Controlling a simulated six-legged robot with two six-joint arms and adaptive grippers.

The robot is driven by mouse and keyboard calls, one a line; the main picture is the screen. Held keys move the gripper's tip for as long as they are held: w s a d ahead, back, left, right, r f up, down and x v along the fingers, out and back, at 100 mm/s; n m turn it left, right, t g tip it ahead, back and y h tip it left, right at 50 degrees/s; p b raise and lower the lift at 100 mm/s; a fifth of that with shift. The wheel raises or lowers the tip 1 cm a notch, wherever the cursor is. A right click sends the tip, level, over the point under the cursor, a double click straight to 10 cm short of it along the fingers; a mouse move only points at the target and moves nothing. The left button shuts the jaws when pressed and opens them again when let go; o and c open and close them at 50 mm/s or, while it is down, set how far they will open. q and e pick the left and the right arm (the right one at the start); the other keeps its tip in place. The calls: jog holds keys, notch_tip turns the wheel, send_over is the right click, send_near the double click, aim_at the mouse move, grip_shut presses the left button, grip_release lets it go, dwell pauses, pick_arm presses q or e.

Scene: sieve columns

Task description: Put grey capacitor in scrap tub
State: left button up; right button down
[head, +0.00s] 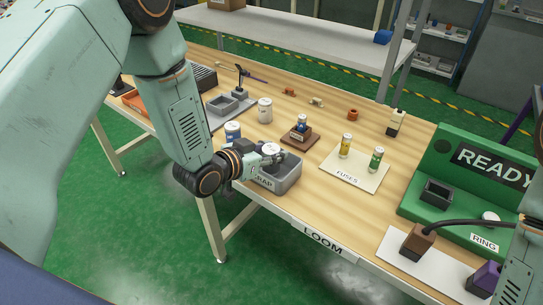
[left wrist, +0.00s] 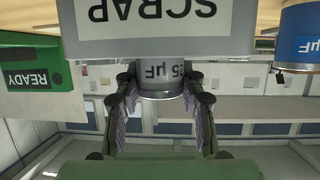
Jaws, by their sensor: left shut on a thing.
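The scrap tub (head: 287,181) is a grey open box at the table's front edge. Its labelled front wall (left wrist: 240,47) fills the top of the upside-down left wrist view. My left gripper (head: 276,153) is over the tub in the head view. It is shut on the grey capacitor (left wrist: 162,82), a grey cylinder marked µF between the two fingers. The capacitor's other end is hidden behind the tub wall, so I cannot tell whether it touches the tub floor. My right gripper is out of view; only part of that arm shows at the right edge.
A blue-banded capacitor (head: 232,131) stands left of the tub, with a pale one (head: 265,110) behind. A green READY station (head: 470,165) stands farther right.

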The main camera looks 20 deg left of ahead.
pick_arm(q)
jog(key=shift+w+f, duration=0.1)
jog(key=shift+f, duration=0.5)
jog(key=shift+w+f, duration=0.1)
jog(key=shift+w, duration=0.05)
jog(key=shift+d, duration=0.2)
jog(key=shift+s+f, duration=0.1)
jog(key=shift+s, duration=0.1)
jog(key=o, duration=0.9)
jog(key=shift+a, duration=0.15)
jog(key=shift+c, duration=0.2)
jog(key=o, duration=0.4)
jog(key=shift+w+f, duration=0.1)
jog(key=shift+w, duration=0.1)
jog(key=shift+c, duration=0.2)
jog(key=shift+s, duration=0.2)
